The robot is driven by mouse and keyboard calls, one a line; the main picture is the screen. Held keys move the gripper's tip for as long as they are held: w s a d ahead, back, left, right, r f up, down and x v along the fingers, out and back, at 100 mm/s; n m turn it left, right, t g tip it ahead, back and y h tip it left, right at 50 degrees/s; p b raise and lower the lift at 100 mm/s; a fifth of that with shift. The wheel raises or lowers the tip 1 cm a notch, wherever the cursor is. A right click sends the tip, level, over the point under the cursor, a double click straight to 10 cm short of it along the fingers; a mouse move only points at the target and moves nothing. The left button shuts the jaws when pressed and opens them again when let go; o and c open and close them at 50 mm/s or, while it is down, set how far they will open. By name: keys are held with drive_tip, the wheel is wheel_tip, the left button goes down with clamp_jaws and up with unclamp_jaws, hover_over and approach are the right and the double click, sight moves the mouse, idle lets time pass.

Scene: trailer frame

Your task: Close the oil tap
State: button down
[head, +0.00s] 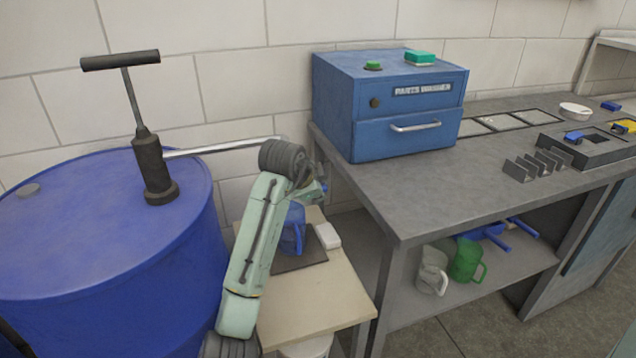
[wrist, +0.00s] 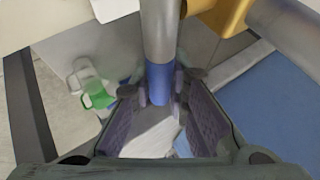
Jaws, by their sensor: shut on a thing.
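The oil tap shows in the wrist view as a yellow body (wrist: 225,15) with a grey lever (wrist: 160,30) ending in a blue grip (wrist: 160,82). My gripper (wrist: 161,92) is shut on this blue grip, with a finger on each side. In the head view my gripper (head: 318,186) is at the right end of the pump's spout pipe (head: 225,146), mostly hidden by my wrist. The blue drum (head: 85,245) carries a dark hand pump (head: 153,165). A blue jug (head: 293,228) stands below my gripper, partly hidden by my arm.
The jug's dark mat (head: 290,264) and a white block (head: 327,236) are on a small wooden table (head: 325,300). A grey workbench (head: 420,205) with a blue parts washer (head: 390,105) stands close to the right. Its shelf holds a green jug (head: 468,259) and a white jug (head: 432,270).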

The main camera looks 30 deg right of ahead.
drive_tip(key=shift+f+y, duration=0.25)
drive_tip(key=shift+y, duration=0.05)
idle(0.4)
drive_tip(key=c, duration=1.5)
unclamp_jaws()
drive_tip(key=shift+c, duration=0.2)
drive_tip(key=v, duration=1.2)
